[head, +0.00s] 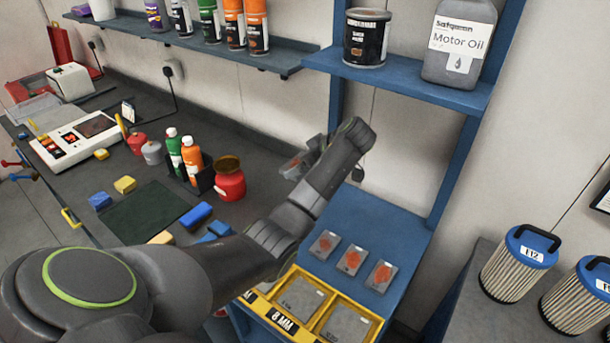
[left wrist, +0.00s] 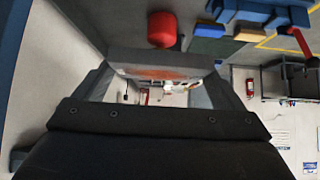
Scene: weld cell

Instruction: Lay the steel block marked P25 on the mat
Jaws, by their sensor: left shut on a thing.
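My left gripper (head: 312,160) is shut on a steel block (head: 295,165), held in the air above the back of the bench. In the left wrist view the block (left wrist: 160,72) spans between the fingers and shows a reddish-orange smear; I cannot read its marking. The dark green mat (head: 147,212) lies on the bench to the left of the gripper, with its top bare. My right gripper is in neither view.
A red jar (head: 229,182) stands between mat and gripper, beside green and orange bottles. Blue and yellow blocks (head: 196,215) surround the mat. Three orange-marked plates (head: 351,260) lie on a blue surface, behind a yellow tray (head: 318,309). A blue shelf (head: 410,84) overhangs.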

